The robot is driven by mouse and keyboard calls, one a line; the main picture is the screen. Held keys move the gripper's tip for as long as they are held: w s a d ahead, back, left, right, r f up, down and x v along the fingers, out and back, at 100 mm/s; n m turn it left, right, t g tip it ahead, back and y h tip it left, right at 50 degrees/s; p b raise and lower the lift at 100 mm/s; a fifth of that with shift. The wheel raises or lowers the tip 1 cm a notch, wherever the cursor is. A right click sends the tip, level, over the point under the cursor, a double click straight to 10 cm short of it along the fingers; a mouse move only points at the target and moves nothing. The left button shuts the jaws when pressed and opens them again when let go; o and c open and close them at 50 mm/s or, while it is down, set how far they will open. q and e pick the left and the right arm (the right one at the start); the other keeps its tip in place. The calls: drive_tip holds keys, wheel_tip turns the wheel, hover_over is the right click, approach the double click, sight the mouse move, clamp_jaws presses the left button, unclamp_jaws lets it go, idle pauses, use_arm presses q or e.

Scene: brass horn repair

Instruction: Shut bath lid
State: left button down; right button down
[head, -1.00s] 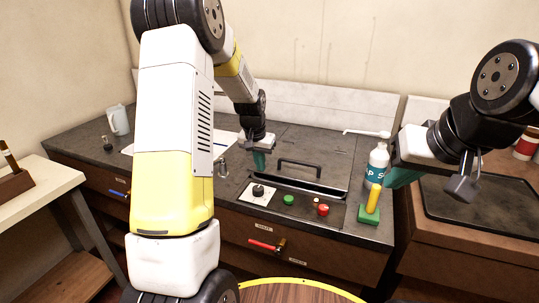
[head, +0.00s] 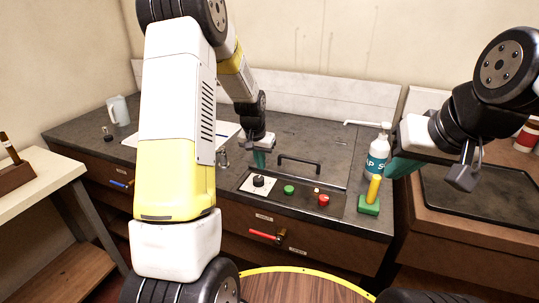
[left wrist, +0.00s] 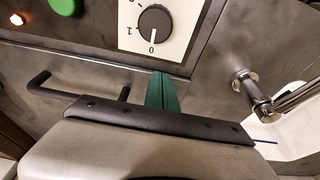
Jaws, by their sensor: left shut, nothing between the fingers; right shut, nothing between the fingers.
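The bath lid (head: 318,142) is a dark grey plate in the worktop with a black bar handle (head: 300,162). It lies flat, with no open gap seen along its front edge. My left gripper (head: 262,160) is shut and empty, its green fingertips at the lid's front left, left of the handle. In the left wrist view the green fingers (left wrist: 162,92) are together, with the handle (left wrist: 75,92) beside them; I cannot tell whether they touch the lid. My right gripper (head: 392,168) is shut and empty, above the worktop's right side.
In front of the lid is a panel with a dial (head: 258,181), a green button (head: 289,190) and a red button (head: 323,200). A soap bottle (head: 377,160) and a green block with a yellow handle (head: 369,206) stand near my right gripper. A faucet (left wrist: 262,100) is by my left gripper.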

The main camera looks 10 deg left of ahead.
use_arm(q)
drive_tip(key=v, duration=0.5)
drive_tip(key=shift+w+d+r, duration=0.1)
drive_tip(key=shift+w+r, duration=0.2)
drive_tip(key=shift+r, duration=0.05)
drive_tip(key=s+d+r+t, duration=0.1)
drive_tip(key=s+r+t, duration=0.1)
drive_tip(key=s+r, duration=1.3)
drive_tip(key=s+d+r+n+t+h, duration=0.1)
drive_tip(key=s+d+r, duration=0.1)
drive_tip(key=s, duration=1.2)
drive_tip(key=shift+s+d+n+h, duration=0.25)
drive_tip(key=shift+s+n+h, duration=0.05)
drive_tip(key=shift+s, duration=0.05)
drive_tip(key=shift+r, duration=0.2)
